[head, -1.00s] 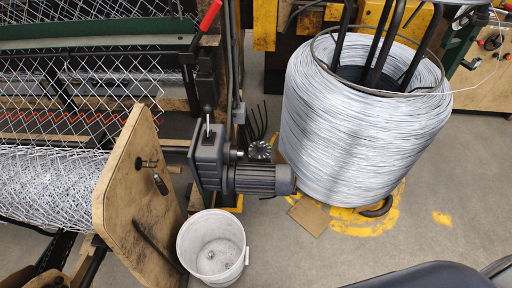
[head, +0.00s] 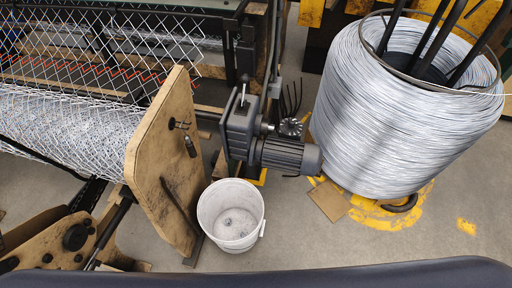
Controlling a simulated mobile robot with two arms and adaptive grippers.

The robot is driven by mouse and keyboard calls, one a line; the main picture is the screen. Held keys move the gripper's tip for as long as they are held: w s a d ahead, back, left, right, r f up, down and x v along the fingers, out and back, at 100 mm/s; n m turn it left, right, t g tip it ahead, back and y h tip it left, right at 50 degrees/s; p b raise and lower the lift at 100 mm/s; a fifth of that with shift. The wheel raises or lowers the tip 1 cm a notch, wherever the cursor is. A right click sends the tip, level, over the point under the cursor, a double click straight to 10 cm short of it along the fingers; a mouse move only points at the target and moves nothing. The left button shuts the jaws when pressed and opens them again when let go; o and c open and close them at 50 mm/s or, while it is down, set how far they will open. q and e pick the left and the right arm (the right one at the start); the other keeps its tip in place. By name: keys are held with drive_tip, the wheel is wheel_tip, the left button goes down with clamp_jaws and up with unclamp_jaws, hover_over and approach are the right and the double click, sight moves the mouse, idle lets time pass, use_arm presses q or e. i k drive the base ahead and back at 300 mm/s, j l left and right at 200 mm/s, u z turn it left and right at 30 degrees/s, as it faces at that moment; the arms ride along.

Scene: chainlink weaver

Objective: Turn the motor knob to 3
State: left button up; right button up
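The grey motor (head: 290,155) lies level in the middle of the head view, with a ribbed cylindrical body. It joins a dark gearbox (head: 239,127) on its left, which has a short upright silver lever (head: 242,95) on top. I cannot tell which part is the motor knob, and no numbers are readable at this size. Neither of my grippers is in view.
A white bucket (head: 203,211) stands on the floor below the motor. A wooden panel (head: 160,165) and rolled chainlink mesh (head: 70,122) are at left. A large wire coil (head: 395,125) stands at right.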

sight(292, 123)
drive_tip(key=i+l, duration=0.1)
drive_tip(key=l, duration=0.35)
drive_tip(key=i+l+z, duration=0.15)
drive_tip(key=l, duration=0.7)
drive_tip(key=i+l+z, duration=0.15)
drive_tip(key=l, duration=0.25)
drive_tip(key=i+l, duration=0.15)
drive_tip(key=l, duration=0.25)
